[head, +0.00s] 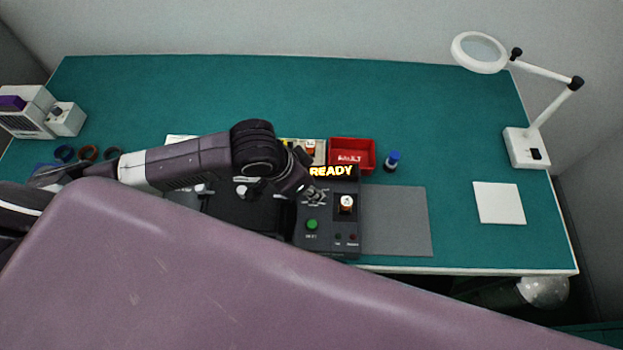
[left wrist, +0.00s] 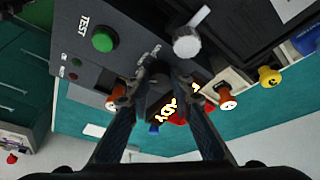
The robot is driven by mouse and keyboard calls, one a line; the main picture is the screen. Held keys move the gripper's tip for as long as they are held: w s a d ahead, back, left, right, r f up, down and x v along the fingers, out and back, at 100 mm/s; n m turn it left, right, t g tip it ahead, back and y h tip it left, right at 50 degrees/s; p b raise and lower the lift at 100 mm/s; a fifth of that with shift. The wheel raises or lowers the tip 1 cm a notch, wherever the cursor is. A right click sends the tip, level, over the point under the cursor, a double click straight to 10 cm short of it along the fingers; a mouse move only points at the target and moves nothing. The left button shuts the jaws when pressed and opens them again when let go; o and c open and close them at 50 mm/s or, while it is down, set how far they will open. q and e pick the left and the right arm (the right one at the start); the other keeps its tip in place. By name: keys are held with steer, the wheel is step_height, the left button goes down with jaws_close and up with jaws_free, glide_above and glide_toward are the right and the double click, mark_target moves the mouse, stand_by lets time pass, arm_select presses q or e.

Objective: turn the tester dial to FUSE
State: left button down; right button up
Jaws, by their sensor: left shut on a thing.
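The black tester (head: 326,239) stands near the front edge of the table, with a lit READY display (head: 331,171) and a green TEST button (head: 312,224). The button (left wrist: 103,39) also shows in the left wrist view. My left gripper (head: 315,196) reaches down to the tester panel, below the display and left of an orange-and-white piece (head: 346,203). In the left wrist view its fingertips (left wrist: 158,70) are close together at the panel, shut on the dial. The fingers mostly hide the dial, so I cannot read its setting. My right gripper is not in view.
A red bin (head: 351,152) and a blue-capped bottle (head: 392,161) are behind the tester. A grey mat (head: 400,222) lies to its right. A white pad (head: 498,203) and magnifier lamp (head: 525,146) are farther right. The back of the table is clear.

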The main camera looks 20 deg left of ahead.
mark_target(301, 202)
arm_select(q)
steer(key=shift+r+n+p, duration=0.1)
steer(key=shift+n+p, duration=0.35)
steer(key=shift+n, duration=0.05)
steer(key=c, duration=1.7)
jaws_free()
steer(key=v, duration=0.7)
steer(key=shift+s+r, duration=0.15)
